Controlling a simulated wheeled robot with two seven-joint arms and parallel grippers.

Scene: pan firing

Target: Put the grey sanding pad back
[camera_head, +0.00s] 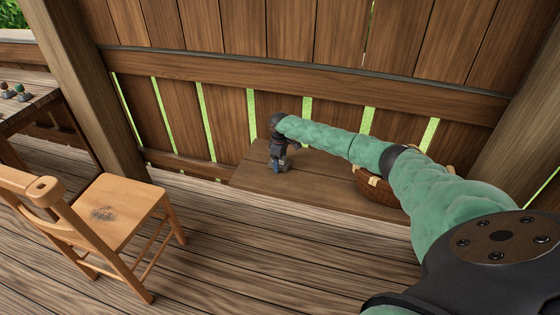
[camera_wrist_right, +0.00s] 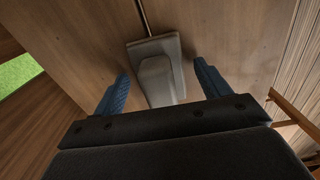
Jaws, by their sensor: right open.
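The grey sanding pad (camera_wrist_right: 158,68) shows in the right wrist view as a flat grey plate with a raised grey block on it. It appears to lie on the brown wooden bench top (camera_head: 325,181). My right gripper (camera_head: 285,160) points down over the left part of this bench in the head view. Its two blue fingers are open in the right wrist view, with the pad in the gap between and just beyond them; I cannot tell whether they touch it. In the head view my gripper mostly hides the pad. My left gripper is not in view.
A woven basket (camera_head: 377,190) stands on the bench, partly behind my right arm. A wooden fence (camera_head: 300,76) rises behind the bench. A wooden chair (camera_head: 104,212) stands at left, and a table (camera_head: 28,97) with small items is at far left. The front deck is clear.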

